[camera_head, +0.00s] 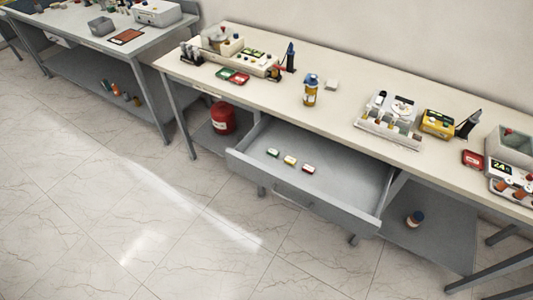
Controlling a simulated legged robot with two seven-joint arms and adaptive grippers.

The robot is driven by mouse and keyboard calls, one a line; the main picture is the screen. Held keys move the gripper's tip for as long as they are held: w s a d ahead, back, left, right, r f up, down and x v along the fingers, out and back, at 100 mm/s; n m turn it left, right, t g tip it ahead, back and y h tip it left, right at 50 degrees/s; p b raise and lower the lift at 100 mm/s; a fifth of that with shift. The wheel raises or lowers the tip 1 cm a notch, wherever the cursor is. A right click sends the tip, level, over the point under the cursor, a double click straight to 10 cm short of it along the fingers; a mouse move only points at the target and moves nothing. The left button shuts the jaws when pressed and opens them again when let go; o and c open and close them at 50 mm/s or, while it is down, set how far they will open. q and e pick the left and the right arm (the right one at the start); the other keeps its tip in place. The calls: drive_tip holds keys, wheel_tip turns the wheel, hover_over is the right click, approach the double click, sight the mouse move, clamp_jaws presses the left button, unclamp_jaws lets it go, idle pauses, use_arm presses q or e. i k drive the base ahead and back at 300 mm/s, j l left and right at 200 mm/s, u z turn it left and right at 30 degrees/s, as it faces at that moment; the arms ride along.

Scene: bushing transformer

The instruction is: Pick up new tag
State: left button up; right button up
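Three small tag-like pieces lie in a row on the floor of an open grey drawer (340,197) below the long table. One is green and white (273,153), one is yellow and white (290,160), and one is red and white (308,169). They lie apart from each other. I cannot tell which of them is the new tag, or read any marking. Neither of my grippers shows in the head view.
The long beige table (350,98) carries instruments, a yellow-and-blue bottle (310,92), a white rack (390,118) and a yellow box (437,123). A red container (221,118) and a small bottle (415,218) stand on the lower shelf. The tiled floor (120,200) in front is clear.

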sight(274, 152)
drive_tip(key=i+j, duration=0.2)
drive_tip(key=i, duration=0.2)
drive_tip(key=i+j, duration=0.15)
drive_tip(key=i, duration=0.25)
drive_tip(key=i+j, duration=0.2)
drive_tip(key=i, duration=0.2)
